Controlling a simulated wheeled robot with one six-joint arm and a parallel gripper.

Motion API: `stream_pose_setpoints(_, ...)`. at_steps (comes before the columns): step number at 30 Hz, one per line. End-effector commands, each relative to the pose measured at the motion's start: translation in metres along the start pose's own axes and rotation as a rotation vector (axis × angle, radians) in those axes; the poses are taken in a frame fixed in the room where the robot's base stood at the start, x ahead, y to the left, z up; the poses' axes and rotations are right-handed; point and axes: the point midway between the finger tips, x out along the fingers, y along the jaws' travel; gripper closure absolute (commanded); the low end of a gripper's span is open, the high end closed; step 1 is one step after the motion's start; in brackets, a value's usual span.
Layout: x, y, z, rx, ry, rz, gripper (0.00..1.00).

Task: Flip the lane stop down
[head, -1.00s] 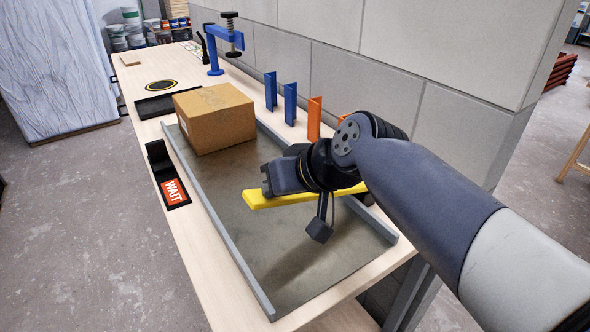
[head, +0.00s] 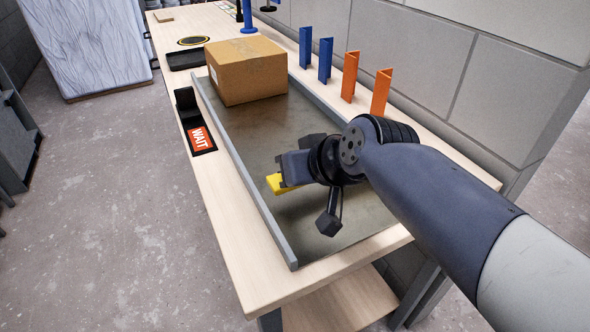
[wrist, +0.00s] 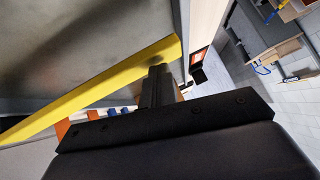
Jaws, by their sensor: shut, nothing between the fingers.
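The yellow bar, which I take as the lane stop (head: 275,184), shows only its left end in the head view, near the left rail of the lane. The rest is hidden behind my gripper and wrist. In the wrist view the yellow bar (wrist: 95,88) runs slanting from lower left to upper centre, its end close by my fingers. My gripper (head: 281,170) is shut and empty, right at the bar's left end. The shut fingers (wrist: 158,82) also show in the wrist view. Whether they touch the bar, and how far it is tilted, I cannot tell.
A cardboard box (head: 247,70) sits at the lane's far end. A grey rail (head: 243,177) edges the lane's left side. A red WAIT sign (head: 200,138) lies in a black holder outside it. Blue and orange posts (head: 349,76) stand along the right by the block wall.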

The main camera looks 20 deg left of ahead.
Motion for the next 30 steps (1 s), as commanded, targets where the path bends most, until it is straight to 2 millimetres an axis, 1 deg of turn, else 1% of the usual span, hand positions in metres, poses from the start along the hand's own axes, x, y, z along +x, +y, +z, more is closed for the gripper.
stream_pose_setpoints(1,0.008,0.001,0.013,0.004,-0.037,-0.002,1.00)
stream_pose_setpoints(6,0.008,0.001,0.014,0.004,-0.037,-0.002,1.00)
stream_pose_setpoints(10,0.006,0.001,0.011,0.004,-0.036,-0.002,1.00)
stream_pose_setpoints(14,-0.003,-0.001,-0.001,0.004,-0.031,-0.001,1.00)
stream_pose_setpoints(20,-0.026,-0.006,-0.033,0.003,-0.007,0.002,1.00)
stream_pose_setpoints(21,-0.031,-0.007,-0.036,0.003,-0.002,0.002,1.00)
stream_pose_setpoints(27,-0.075,-0.013,-0.034,0.003,0.005,0.003,1.00)
stream_pose_setpoints(30,-0.093,-0.016,-0.034,0.002,0.005,0.003,1.00)
